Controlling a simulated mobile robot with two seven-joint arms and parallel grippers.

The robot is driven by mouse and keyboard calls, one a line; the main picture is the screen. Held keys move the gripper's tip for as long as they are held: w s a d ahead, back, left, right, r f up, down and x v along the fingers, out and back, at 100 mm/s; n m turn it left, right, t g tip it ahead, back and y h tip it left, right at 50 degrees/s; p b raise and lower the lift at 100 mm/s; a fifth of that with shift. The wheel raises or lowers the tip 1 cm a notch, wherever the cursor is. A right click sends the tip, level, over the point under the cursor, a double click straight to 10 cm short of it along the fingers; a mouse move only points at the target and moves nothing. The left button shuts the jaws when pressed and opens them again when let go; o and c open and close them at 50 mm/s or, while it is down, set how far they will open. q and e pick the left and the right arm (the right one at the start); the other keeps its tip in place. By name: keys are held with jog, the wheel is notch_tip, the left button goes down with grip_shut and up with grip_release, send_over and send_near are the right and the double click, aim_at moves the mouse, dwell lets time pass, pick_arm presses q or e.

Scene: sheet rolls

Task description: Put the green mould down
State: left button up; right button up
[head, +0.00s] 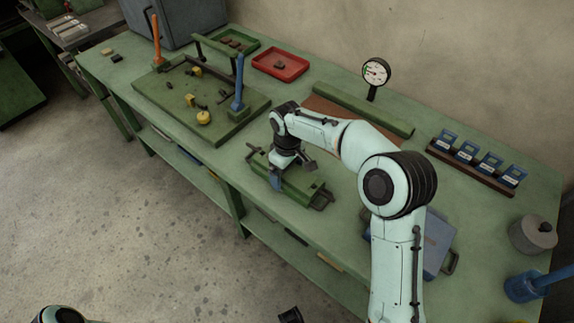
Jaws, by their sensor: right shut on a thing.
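The green mould (302,190) is a green block with dark handles at its ends, near the front edge of the green bench. My right gripper (275,180) is shut on it from above, at its left part. The gripper and wrist cover some of the mould. I cannot tell whether the mould touches the bench top or is just above it. My left gripper is not clearly in view; only a piece of my left arm shows at the bottom left.
A green board (165,105) with blue and orange levers lies left of the mould. A red tray (281,64), a dial gauge (376,73) and a rack of blue cards (470,178) stand behind. A blue case (436,243) is partly behind my right arm.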

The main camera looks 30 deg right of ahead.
jog(key=shift+w+r, duration=0.15)
jog(key=o, duration=1.7)
jog(key=shift+f, duration=0.25)
jog(key=shift+r, duration=0.15)
notch_tip(320, 180, up, 12)
jog(key=shift+r+p, duration=0.1)
jog(key=shift+p, duration=0.95)
